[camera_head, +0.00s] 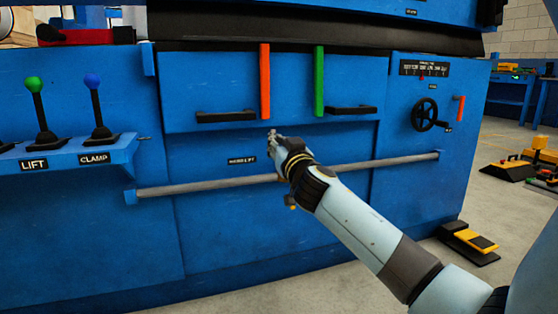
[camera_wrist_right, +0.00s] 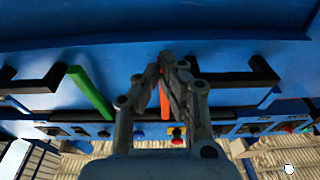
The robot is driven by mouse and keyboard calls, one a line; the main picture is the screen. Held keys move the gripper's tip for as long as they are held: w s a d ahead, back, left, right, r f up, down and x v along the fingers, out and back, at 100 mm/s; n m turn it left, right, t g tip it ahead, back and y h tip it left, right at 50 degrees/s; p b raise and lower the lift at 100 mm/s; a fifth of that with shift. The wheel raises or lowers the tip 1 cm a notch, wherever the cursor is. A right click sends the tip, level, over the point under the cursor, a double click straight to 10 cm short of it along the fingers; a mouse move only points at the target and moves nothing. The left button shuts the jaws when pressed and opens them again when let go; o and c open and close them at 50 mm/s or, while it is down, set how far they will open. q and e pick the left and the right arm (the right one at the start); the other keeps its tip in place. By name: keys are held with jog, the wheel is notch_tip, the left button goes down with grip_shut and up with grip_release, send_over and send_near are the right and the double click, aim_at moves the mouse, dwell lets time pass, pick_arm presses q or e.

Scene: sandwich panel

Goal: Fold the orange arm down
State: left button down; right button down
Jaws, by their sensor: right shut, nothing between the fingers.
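The orange arm (camera_head: 265,82) is a flat bar standing upright on the front of the blue machine, left of the similar green arm (camera_head: 319,80). My right gripper (camera_head: 271,135) is shut and empty, with its tips just below the orange arm's lower end. In the right wrist view, the fingertips (camera_wrist_right: 170,60) are together and part of the orange arm (camera_wrist_right: 164,98) shows between the finger links. Whether the gripper touches it, I cannot tell. The green arm (camera_wrist_right: 90,92) slants at the left of that view. My left gripper is not in view.
Black handles flank the arms, one at left (camera_head: 226,117) and one at right (camera_head: 352,109). A grey rail (camera_head: 210,186) crosses the front lower down. Levers marked LIFT (camera_head: 40,110) and CLAMP (camera_head: 97,108) stand at left. A black handwheel (camera_head: 425,115) is at right.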

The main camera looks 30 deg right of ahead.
jog(key=shift+s+a+f, duration=0.1)
jog(key=shift+s+f, duration=0.1)
jog(key=shift+f, duration=0.65)
jog(key=shift+s+a+f, duration=0.1)
jog(key=shift+s+f, duration=0.1)
jog(key=shift+f, duration=0.6)
